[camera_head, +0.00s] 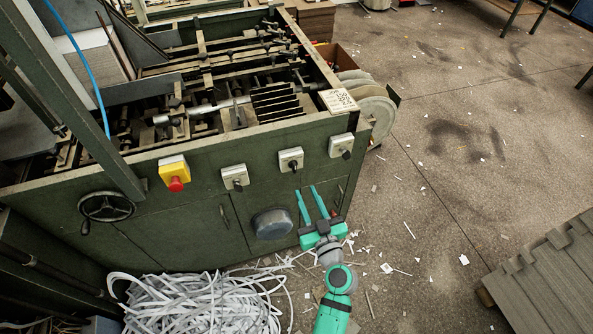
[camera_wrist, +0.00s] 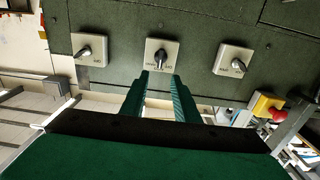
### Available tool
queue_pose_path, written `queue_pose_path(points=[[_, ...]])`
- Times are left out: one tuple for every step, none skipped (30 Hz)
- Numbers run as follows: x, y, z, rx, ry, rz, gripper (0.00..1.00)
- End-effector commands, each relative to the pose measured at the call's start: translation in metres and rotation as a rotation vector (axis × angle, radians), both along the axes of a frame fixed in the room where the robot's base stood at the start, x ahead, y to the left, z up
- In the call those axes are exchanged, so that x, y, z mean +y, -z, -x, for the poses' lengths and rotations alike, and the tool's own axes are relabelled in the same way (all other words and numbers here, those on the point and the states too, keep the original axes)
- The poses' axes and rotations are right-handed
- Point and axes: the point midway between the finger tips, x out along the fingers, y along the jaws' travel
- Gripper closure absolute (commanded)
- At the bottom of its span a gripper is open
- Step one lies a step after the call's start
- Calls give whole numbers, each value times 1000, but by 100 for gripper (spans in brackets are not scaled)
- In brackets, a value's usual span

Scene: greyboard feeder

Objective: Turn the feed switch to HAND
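Three grey rotary switches with dark knobs sit in a row on the green machine front: a left one (camera_head: 233,178), a middle one (camera_head: 291,160) and a right one (camera_head: 342,146). Their lettering is too small to read, so I cannot tell which is the feed switch. The wrist view shows the row reversed, with the middle switch (camera_wrist: 161,54) just beyond my fingertips, a second switch (camera_wrist: 89,48) to the left and a third (camera_wrist: 235,60) to the right. My gripper (camera_head: 306,189) is open and empty, its two green fingers apart, below the middle switch. No contact is visible.
A red emergency button on a yellow box (camera_head: 175,174) is left of the switches. A handwheel (camera_head: 106,206) and a round grey cover (camera_head: 272,223) are lower on the front. Paper strips (camera_head: 205,303) are heaped on the floor. Slatted boards (camera_head: 545,270) lie at right; open floor is between.

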Motion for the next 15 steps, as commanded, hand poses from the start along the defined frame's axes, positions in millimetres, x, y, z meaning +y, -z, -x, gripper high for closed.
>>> queue_pose_path(points=[[2,-1,-5,-3,-2,0,72],[2,-1,-8,-3,-2,0,72],[4,-1,-12,-2,-1,-1,72],[5,-1,-16,-2,-1,0,72],[6,-1,-21,-2,-1,0,72],[9,-2,-27,-3,-2,0,72],[11,-1,-32,-2,-2,0,72],[12,-1,-38,-2,-2,0,72],[14,-1,-45,-2,-1,-1,72],[16,-1,-50,-2,-1,-1,72],[18,-1,-55,-2,-1,0,72],[20,-1,-61,-1,-1,1,72],[22,-1,-66,-1,-1,1,72],[23,-1,-71,-2,-1,0,72],[25,-1,-76,-2,-1,-1,72]])
